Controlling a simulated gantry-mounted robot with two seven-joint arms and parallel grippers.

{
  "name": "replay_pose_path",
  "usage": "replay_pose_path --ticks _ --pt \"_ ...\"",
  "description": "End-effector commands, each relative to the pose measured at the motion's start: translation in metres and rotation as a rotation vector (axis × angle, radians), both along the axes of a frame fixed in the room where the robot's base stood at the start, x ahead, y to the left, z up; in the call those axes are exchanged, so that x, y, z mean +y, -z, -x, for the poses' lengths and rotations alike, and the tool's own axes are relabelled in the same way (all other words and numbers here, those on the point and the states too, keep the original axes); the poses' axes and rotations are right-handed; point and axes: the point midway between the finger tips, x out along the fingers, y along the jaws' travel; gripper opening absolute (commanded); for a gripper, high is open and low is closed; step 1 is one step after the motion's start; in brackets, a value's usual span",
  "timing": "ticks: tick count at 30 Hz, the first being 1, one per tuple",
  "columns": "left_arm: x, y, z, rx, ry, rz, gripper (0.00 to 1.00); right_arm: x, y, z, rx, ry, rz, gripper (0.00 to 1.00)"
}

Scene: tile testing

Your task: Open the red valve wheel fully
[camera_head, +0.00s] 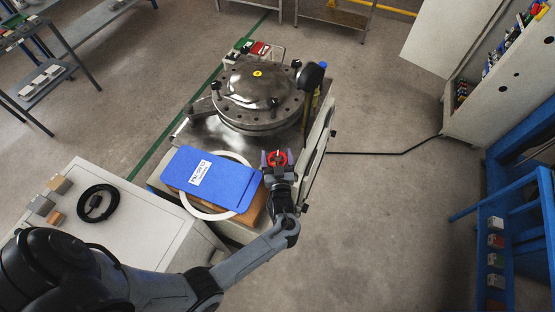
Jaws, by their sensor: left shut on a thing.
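The red valve wheel (281,157) sits at the right side of the test machine, below its round steel lid (257,88). My left gripper (275,160) is at the wheel, with its fingers on either side of it, and is shut on it. The fingers and wrist hide part of the wheel, so how far it is turned cannot be told. My right gripper is out of view.
A blue folder (222,184) with a white label lies over a white ring (197,210) beside my left wrist. A white table (130,205) holds a black cable coil (97,203) and small blocks. An open cabinet (490,100) stands at the right. The floor between is mostly clear.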

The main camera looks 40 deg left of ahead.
Motion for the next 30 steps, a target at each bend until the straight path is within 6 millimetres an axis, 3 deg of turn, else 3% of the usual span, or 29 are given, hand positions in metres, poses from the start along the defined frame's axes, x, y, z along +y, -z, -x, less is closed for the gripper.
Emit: replay_pose_path --ticks 2,11,12,15,30 --pt "-0.0009 0.0025 -0.0002 0.0 -0.032 0.004 0.52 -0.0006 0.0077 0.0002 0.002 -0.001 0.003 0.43" --pt "0.0 0.0004 0.001 0.003 -0.045 0.002 0.52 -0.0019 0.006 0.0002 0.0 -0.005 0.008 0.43" --pt "0.0 0.0004 0.001 0.003 -0.044 0.002 0.85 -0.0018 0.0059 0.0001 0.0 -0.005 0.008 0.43" --pt "0.0 0.0004 0.001 0.003 -0.044 0.001 1.0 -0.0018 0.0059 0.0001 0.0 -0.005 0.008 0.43" --pt "0.0006 -0.0022 0.0004 0.002 -0.014 -0.002 1.0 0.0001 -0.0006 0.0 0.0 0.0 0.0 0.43"
